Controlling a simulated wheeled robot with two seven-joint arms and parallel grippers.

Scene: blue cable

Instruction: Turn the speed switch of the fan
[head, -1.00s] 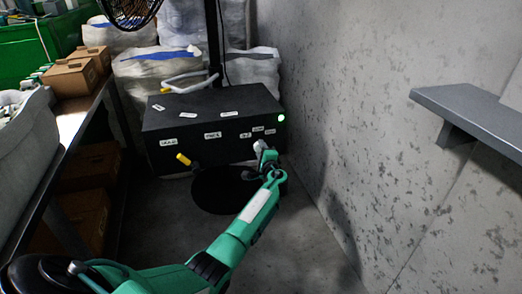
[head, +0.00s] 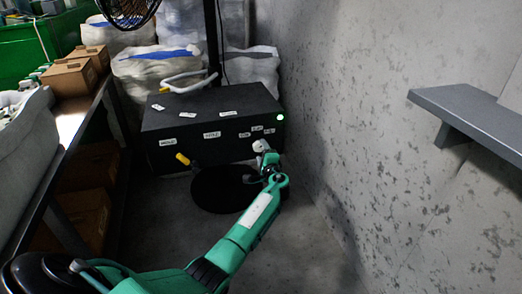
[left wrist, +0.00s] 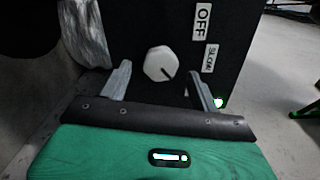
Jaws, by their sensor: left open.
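The fan's black control box (head: 200,110) stands on the floor ahead, with white labels on its front and a lit green lamp (head: 280,117) at its right. The speed switch is a white knob at the box's right front (head: 260,146), partly hidden by my left gripper (head: 268,158). The left wrist view shows the knob (left wrist: 160,63) with a dark pointer line slanting down to the right. Labels there read OFF (left wrist: 202,21) and SLOW (left wrist: 210,58). My left gripper's fingers (left wrist: 160,74) are open, one on each side of the knob with visible gaps.
A yellow-tipped lever (head: 183,159) sticks out at the box's left front. A round black base (head: 225,190) lies on the floor below. A grey wall (head: 390,120) with a shelf (head: 470,115) is at the right; a table with cardboard boxes (head: 70,78) is at the left.

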